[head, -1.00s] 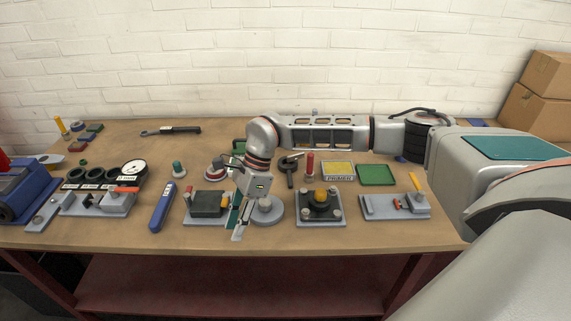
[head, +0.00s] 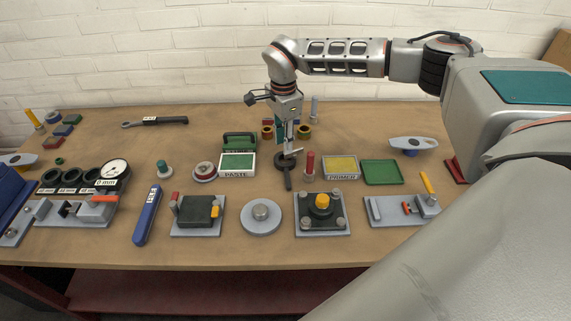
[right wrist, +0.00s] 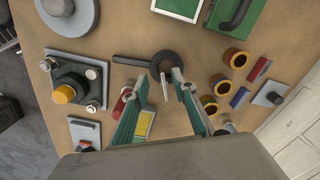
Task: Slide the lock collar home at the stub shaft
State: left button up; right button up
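My right gripper (head: 287,148) hangs pointing down over the back middle of the bench. In the right wrist view its two teal-backed fingers (right wrist: 162,76) are spread apart with nothing clearly held between them. Below the tips is a black round piece with a long handle (head: 288,178); it also shows in the wrist view (right wrist: 132,61). No part is labelled as lock collar or stub shaft, so I cannot tell them for sure. A grey disc with a short raised cylinder (head: 261,211) stands at the front. Brown-gold rings (head: 304,132) lie behind the gripper. My left gripper is out of view.
A black block with a yellow cap and silver posts (head: 322,203) sits at front. A red post (head: 310,164), primer tray (head: 341,168), green tray (head: 382,172) and paste box (head: 237,164) stand close around the gripper.

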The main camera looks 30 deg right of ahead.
aim_at(286, 170)
jog(key=f, duration=0.3)
jog(key=shift+w+d+f+p, duration=0.1)
jog(key=shift+d+f+p, duration=0.1)
jog(key=shift+f+p, duration=0.15)
jog(key=shift+f, duration=0.45)
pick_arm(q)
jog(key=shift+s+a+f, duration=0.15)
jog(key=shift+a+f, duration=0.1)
pick_arm(e)
grip_shut()
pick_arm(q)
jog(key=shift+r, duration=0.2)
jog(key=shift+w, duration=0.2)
pick_arm(e)
jog(key=shift+w+r, duration=0.1)
jog(key=shift+r, duration=0.05)
